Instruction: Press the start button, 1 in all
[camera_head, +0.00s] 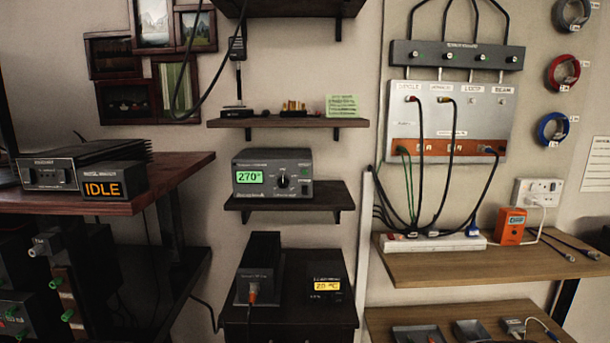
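No button with a readable "start" label shows in the head view, and small lettering is too blurred to read. A grey control box (272,179) sits on the middle wall shelf. It has a green display (249,177) reading 270°, a round black dial (282,181) and small controls at its right. A black box at the left (116,182) shows IDLE in orange. A small dark box (327,286) at the bottom centre has a yellow display reading what looks like 25 °C. Neither of my grippers is in view.
A dark desk edge (170,180) juts out at the left. A wooden shelf (470,265) at the right holds a white power strip (433,242) and an orange device (510,226). Cables hang from a wall panel (487,121) above. Open space lies before the middle shelf.

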